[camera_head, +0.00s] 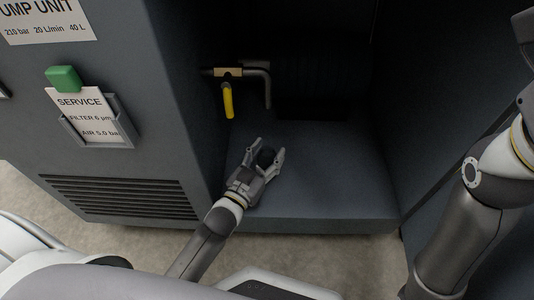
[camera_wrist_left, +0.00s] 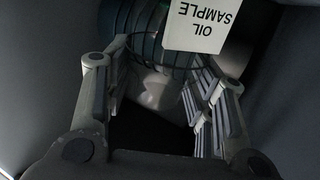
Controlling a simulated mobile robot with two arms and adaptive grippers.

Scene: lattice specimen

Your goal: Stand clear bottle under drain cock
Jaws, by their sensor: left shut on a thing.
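The drain cock (camera_head: 228,73) is a brass valve with a yellow lever (camera_head: 228,100) hanging down. Its grey outlet pipe (camera_head: 267,92) bends downward inside the open bay. My left gripper (camera_head: 266,151) is shut on the bottle, low over the bay floor and in front of the outlet pipe. In the head view only a dark round top (camera_head: 266,157) shows between the fingers. In the left wrist view a pale, translucent bottle body (camera_wrist_left: 155,92) shows between the fingers, partly in shadow. I cannot tell whether its base touches the floor. My right gripper is out of view.
The grey bay floor (camera_head: 335,178) is clear to the right of my left gripper. Cabinet walls close the bay at both sides. A service card holder (camera_head: 92,125) is on the left front panel. A white OIL SAMPLE label (camera_wrist_left: 203,26) shows in the left wrist view.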

